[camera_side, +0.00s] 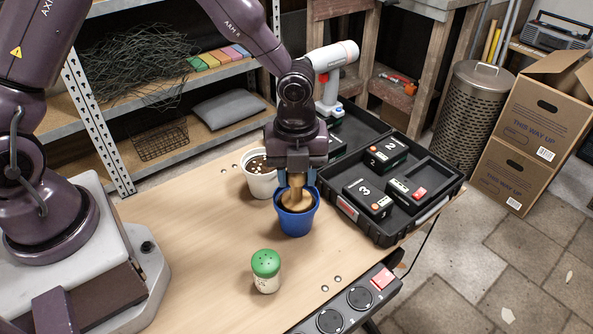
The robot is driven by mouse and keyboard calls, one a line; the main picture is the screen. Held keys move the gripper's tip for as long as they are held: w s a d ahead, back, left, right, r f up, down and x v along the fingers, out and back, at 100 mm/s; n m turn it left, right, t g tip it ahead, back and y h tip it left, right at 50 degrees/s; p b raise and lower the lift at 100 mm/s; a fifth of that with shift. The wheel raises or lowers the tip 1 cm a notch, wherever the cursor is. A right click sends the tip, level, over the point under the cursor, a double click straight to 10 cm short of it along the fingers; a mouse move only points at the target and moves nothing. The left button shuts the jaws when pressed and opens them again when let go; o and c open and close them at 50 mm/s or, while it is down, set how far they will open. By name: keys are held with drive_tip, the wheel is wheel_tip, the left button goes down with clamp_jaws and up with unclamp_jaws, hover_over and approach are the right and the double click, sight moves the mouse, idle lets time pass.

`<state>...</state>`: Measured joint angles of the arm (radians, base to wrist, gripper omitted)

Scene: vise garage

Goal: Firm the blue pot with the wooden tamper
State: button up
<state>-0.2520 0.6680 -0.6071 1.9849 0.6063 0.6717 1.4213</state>
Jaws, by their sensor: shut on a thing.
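The blue pot (297,222) stands upright on the wooden table, right of the middle. My gripper (297,180) is directly above it, pointing down and shut on the wooden tamper (296,198). The tamper's broad lower end is inside the pot's mouth. Whether it touches the pot's contents cannot be told, as the tamper and rim hide them.
A white pot (262,184) with pale bits on dark soil stands just behind left. A green-lidded shaker (266,271) stands in front. An open black case (395,236) with numbered battery packs lies close on the right. The table's left-front area (205,265) is clear.

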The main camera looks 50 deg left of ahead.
idle(0.5)
drive_tip(key=shift+r, duration=3.5)
drive_tip(key=shift+r, duration=3)
